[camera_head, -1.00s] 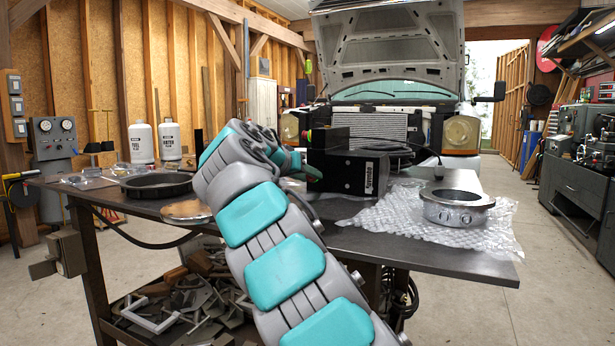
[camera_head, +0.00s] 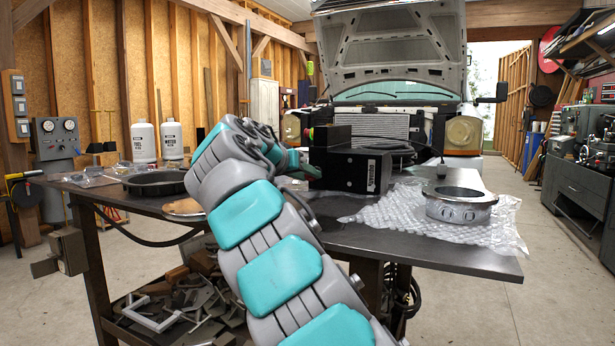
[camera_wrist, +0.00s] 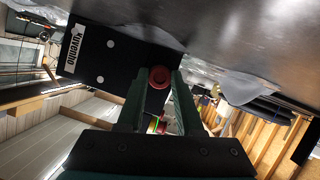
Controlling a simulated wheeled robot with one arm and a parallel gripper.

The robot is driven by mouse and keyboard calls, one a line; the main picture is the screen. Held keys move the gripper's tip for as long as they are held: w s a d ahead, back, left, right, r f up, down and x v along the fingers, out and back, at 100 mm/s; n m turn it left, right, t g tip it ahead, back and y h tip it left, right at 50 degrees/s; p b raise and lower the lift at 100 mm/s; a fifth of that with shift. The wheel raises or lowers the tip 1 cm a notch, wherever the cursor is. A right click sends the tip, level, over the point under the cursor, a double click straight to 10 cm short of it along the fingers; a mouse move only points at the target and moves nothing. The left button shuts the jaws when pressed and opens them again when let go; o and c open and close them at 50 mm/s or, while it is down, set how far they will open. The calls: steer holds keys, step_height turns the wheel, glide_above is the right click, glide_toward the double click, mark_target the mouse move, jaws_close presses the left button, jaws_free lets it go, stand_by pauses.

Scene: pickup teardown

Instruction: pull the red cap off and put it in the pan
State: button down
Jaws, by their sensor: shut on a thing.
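The red cap (camera_wrist: 160,77) shows in the wrist view, round and small, between the two green fingertips of my gripper (camera_wrist: 161,82). My gripper is shut on it. The cap lies against the edge of the black box (camera_wrist: 110,62) in that view; I cannot tell whether it is still seated. In the head view the black box (camera_head: 350,172) stands on the bench, with a white label. The green fingers (camera_head: 303,166) reach to its left side, and the cap is hidden there. The pan (camera_head: 157,184), round, dark and shallow, lies on the bench to the left of my arm.
A wooden disc (camera_head: 184,207) lies near the pan. A metal ring part (camera_head: 460,205) sits on bubble wrap (camera_head: 395,212) at the right. Two white bottles (camera_head: 143,142) stand behind the pan. A small red, yellow and green part (camera_wrist: 157,125) shows below the cap in the wrist view.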

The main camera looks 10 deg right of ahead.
steer(key=shift+s+a, duration=0.25)
steer(key=shift+s, duration=0.1)
stand_by(0.3)
steer(key=shift+s+a+b, duration=0.8)
steer(key=shift+s, duration=0.3)
step_height(320, 180, up, 6)
steer(key=p, duration=0.5)
